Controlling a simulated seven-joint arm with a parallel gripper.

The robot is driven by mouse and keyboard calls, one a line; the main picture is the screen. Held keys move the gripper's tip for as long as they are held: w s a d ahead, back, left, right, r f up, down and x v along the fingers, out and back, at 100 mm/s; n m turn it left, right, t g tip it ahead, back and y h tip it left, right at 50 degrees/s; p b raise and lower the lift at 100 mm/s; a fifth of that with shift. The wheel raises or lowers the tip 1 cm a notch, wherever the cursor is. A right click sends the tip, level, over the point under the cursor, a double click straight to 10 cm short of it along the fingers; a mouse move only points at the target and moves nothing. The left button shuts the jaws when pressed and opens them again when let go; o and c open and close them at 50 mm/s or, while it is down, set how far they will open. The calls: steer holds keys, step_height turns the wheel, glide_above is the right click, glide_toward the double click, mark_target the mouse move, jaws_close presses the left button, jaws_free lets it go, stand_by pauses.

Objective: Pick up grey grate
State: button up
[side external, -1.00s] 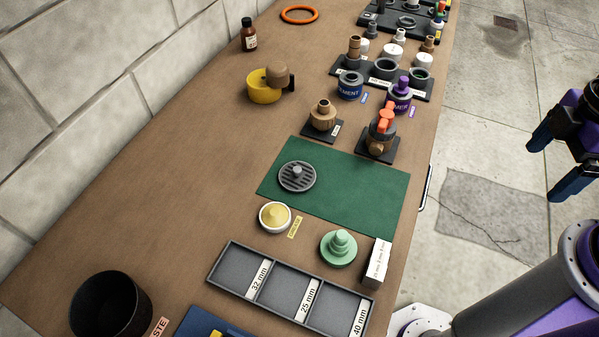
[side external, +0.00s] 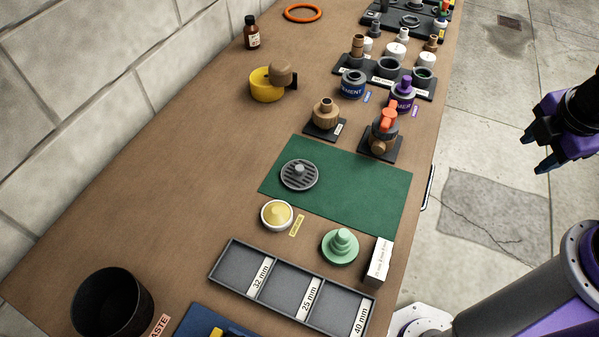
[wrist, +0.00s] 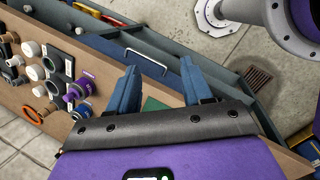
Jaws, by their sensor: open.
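The grey grate (side external: 300,175) is a round slotted disc with a small knob in its middle. It lies flat on the left part of the green mat (side external: 365,190) in the side external view. My gripper (side external: 537,152) is at the right edge of that view, out over the floor and well apart from the grate. Its two blue fingers are apart and empty. In the wrist view my gripper (wrist: 158,85) shows the same open fingers, with a sliver of the green mat (wrist: 154,104) between them. The grate is not visible there.
A yellow-topped white dish (side external: 277,215), a green stepped piece (side external: 340,246) and a white box (side external: 379,261) stand near the mat. A three-part tray (side external: 235,283) lies in front. A valve with an orange handle (side external: 384,125) stands behind the mat. The table's left side is mostly clear.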

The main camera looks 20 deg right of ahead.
steer(key=w+a+n+t, duration=0.7)
steer(key=w+n+t, duration=0.3)
steer(key=w+n, duration=0.35)
steer(key=s+a+f+n+t+y, duration=0.1)
steer(key=a+f+n+y, duration=0.15)
steer(key=a+n, duration=0.2)
steer(key=a+f+n+t+y, duration=0.1)
steer(key=a+n+y, duration=0.3)
steer(key=a, duration=0.1)
steer(key=n+g+y, duration=0.4)
steer(key=n+y, duration=0.1)
steer(key=n, duration=0.1)
glide_toward(301, 169)
steer(key=shift+x, duration=4.05)
jaws_close()
